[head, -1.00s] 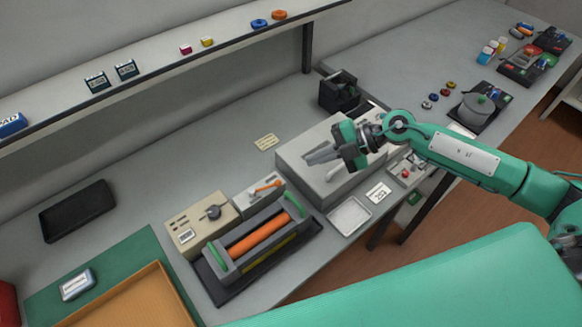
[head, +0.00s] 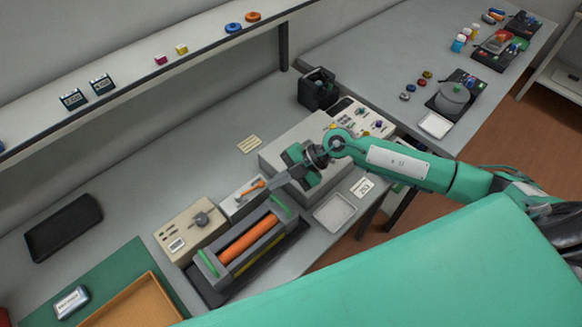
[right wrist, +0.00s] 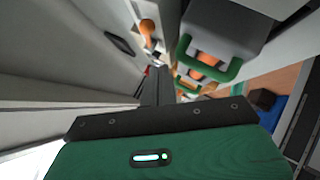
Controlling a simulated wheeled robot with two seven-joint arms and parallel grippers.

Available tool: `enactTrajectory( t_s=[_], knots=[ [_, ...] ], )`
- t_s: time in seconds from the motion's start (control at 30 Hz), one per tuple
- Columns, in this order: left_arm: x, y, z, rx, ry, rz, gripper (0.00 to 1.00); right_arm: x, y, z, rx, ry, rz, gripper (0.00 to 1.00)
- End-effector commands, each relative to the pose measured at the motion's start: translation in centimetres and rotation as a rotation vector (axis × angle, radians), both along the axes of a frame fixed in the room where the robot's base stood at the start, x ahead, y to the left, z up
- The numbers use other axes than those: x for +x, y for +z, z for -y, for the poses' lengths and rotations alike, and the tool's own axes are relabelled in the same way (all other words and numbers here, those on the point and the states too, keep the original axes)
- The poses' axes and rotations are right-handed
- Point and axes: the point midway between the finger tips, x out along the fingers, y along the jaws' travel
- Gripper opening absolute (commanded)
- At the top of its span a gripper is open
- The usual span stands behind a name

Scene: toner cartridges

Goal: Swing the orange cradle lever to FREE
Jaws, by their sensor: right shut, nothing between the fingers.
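The orange lever (head: 251,188) sits on a small light grey box behind the cradle (head: 228,281), which is dark grey with green end handles and holds an orange roller (head: 249,238). My right gripper (head: 272,184) is shut and empty, its fingertips close to the right end of the lever; I cannot tell whether they touch. In the right wrist view, the lever's orange knob (right wrist: 147,27) shows above and left of the fingers (right wrist: 157,82). The cradle's green handle (right wrist: 206,62) is to their right. The FREE marking is not legible. My left gripper is not in view.
A beige box with a dark knob (head: 200,219) stands left of the lever. A large grey block (head: 286,156) is under and behind my right gripper. A white tray (head: 334,213) lies to the right.

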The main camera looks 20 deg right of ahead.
Motion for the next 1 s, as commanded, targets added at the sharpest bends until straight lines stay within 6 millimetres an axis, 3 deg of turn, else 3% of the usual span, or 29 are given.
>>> enactTrajectory(
  t_s=[0.3,0.73,1.0],
  knots=[
    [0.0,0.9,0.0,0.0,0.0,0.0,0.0,1.6,-2.3,-0.5,-0.002,-0.002,0.0,0.0],
    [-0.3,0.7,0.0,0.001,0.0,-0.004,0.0,1.8,-2.7,-0.5,-0.003,0.003,0.001,0.0],
    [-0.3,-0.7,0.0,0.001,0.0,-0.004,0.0,3.6,-3.3,-0.7,-0.002,0.091,0.001,0.0]
  ],
)
